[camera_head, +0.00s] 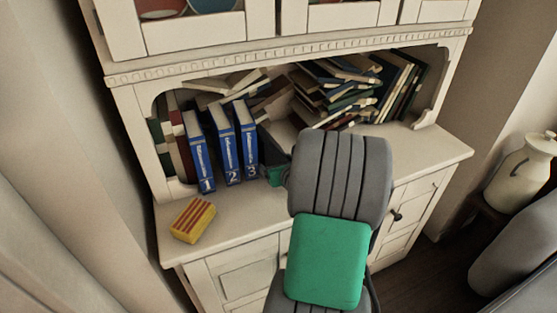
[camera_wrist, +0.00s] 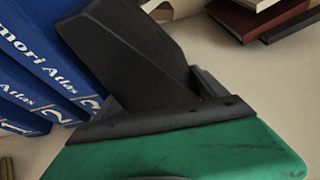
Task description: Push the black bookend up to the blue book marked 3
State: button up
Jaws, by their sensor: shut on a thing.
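Three blue books stand side by side on the left of the cabinet shelf, marked 1 (camera_head: 199,150), 2 (camera_head: 224,145) and 3 (camera_head: 247,140). In the wrist view the bookend (camera_wrist: 125,45) looks like a tilted black plate overlapping the edge of book 3 (camera_wrist: 62,45). I cannot tell whether they touch. My gripper (camera_head: 277,174), with its green body, is at the bookend and shut on it; its fingertips are hard to make out.
A yellow and red striped block (camera_head: 193,220) lies at the counter's front left. A leaning heap of books (camera_head: 335,90) fills the shelf's right and back. Other upright books (camera_head: 178,150) stand left of book 1. The shelf's top frame (camera_head: 290,55) hangs above.

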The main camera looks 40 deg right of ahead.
jog(key=o, duration=2)
jog(key=shift+s, duration=0.1)
jog(key=p+v, duration=0.1)
jog(key=v, duration=0.6)
jog(key=shift+s+a+r, duration=0.1)
jog(key=shift+s+r, duration=0.05)
jog(key=shift+s, duration=0.05)
jog(key=shift+s+a, duration=0.1)
